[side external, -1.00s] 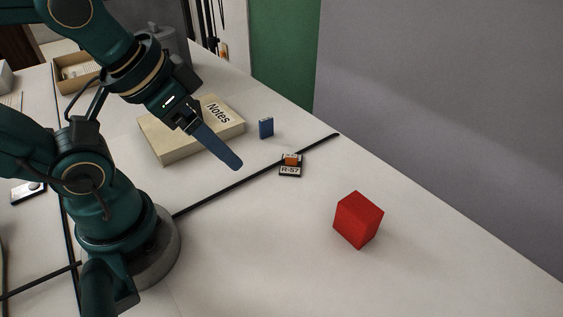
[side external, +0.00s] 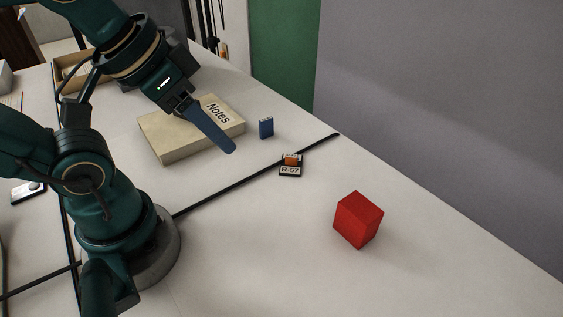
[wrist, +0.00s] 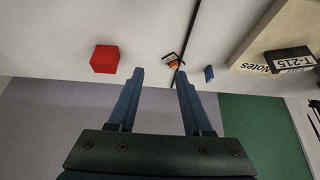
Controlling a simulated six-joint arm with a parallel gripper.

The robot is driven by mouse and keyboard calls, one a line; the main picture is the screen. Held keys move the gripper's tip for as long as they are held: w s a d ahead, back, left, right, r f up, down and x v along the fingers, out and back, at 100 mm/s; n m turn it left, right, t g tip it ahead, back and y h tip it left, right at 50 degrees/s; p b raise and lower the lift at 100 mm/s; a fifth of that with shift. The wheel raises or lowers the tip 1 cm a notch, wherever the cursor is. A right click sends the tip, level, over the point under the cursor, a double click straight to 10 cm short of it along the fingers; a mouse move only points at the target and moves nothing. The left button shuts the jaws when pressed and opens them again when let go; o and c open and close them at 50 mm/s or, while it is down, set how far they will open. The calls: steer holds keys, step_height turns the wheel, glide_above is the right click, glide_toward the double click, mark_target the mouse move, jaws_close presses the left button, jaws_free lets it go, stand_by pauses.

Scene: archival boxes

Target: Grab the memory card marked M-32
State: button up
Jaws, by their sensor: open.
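I can read no M-32 mark in either view. A black item marked T-215 (wrist: 290,61) appears at the right of the wrist view. My gripper (wrist: 160,72) is open and empty, its blue fingers apart. In the side view, my gripper (side external: 222,142) hangs above the table near the Notes box.
A beige box marked Notes (side external: 180,140) lies behind my gripper. A red block (side external: 358,219) stands to the right, also in the wrist view (wrist: 104,59). An open cardboard tray (side external: 72,88) is at the back left. The table between the red block and my base is clear.

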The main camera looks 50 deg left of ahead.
steer(key=w+a+r+n+t+y, duration=0.2)
steer(key=w+a+r+y, duration=0.15)
steer(key=w+a, duration=0.3)
steer(key=w+a+r+n+t+y, duration=0.2)
steer(key=w+a+r+y, duration=0.1)
steer(key=w+a+r, duration=0.4)
steer(key=m+t+h, duration=0.4)
steer(key=m+h, duration=0.1)
steer(key=h, duration=0.3)
glide_above(264, 120)
steer(key=s, duration=0.1)
step_height(264, 120, down, 8)
steer(key=f, duration=0.1)
steer(key=shift+y, duration=0.35)
step_height(264, 120, down, 16)
steer(key=shift+s+a, duration=0.1)
steer(key=shift+w+f, duration=0.35)
steer(key=shift+w, duration=0.05)
steer(key=shift+x, duration=2.1)
